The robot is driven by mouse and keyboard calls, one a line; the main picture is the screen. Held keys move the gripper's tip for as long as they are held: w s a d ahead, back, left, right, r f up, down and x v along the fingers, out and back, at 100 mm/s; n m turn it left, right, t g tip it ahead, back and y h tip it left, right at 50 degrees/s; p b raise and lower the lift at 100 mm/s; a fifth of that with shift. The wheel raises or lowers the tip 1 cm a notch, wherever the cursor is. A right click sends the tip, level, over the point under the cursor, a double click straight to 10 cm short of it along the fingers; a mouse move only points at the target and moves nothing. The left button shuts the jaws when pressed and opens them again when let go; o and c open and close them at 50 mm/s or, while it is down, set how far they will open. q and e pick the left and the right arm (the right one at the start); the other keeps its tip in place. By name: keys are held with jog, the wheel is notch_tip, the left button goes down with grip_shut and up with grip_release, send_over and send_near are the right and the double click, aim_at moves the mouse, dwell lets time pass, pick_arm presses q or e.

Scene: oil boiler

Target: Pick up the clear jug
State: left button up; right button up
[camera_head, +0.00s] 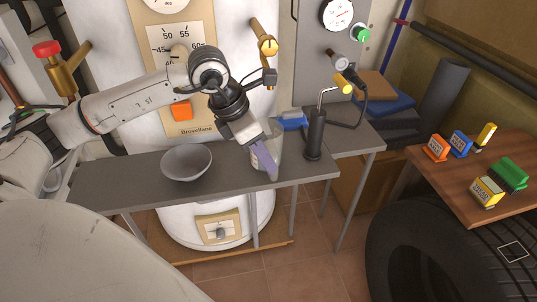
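The clear jug (276,142) stands on the grey bench (228,179), near its front edge and right of the bowl. It is see-through and partly hidden behind my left gripper. My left gripper (265,165) reaches down from the upper left, with its purple finger overlapping the jug in the picture. I cannot tell whether the fingers touch the jug or are closed on it. My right gripper is not in view.
A grey bowl (186,162) sits left on the bench. A black cylinder with a bent pipe (315,135) stands close right of the jug, with a blue object (291,121) behind. The boiler (120,60) rises behind. A wooden table (460,165) holds small coloured blocks at right.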

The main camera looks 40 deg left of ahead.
aim_at(271, 179)
pick_arm(q)
jog(key=x, duration=0.5)
jog(key=shift+w+d+f, duration=0.1)
jog(key=shift+d+f, duration=0.05)
jog(key=shift+f, duration=0.05)
grip_shut()
